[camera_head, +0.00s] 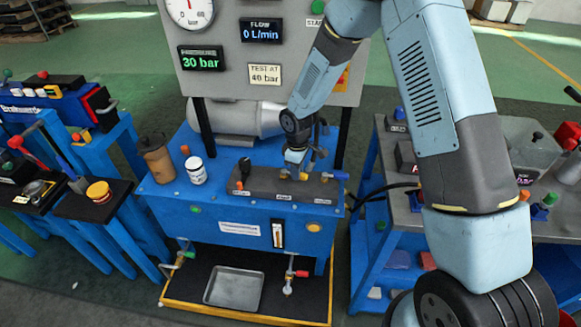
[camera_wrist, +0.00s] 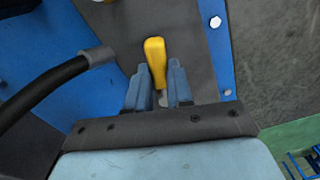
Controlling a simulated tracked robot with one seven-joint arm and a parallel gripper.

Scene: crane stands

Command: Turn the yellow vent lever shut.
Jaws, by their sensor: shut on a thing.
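The yellow vent lever (camera_wrist: 154,58) stands out between my two blue-grey fingers in the wrist view. My gripper (camera_wrist: 159,80) is shut on the lever, with a finger on each side of its lower part. The lever's rounded free end sticks out beyond the fingertips. My gripper is there largely hidden behind my own wrist.
A black hose (camera_wrist: 45,88) runs close on the left in the wrist view. On the bench (camera_head: 215,205) are a white jar (camera_head: 195,170) and a brown bottle (camera_head: 156,158). The gauge panel (camera_head: 265,75) reads 30 bar and 0 L/min. A cluttered side table (camera_head: 400,218) stands right.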

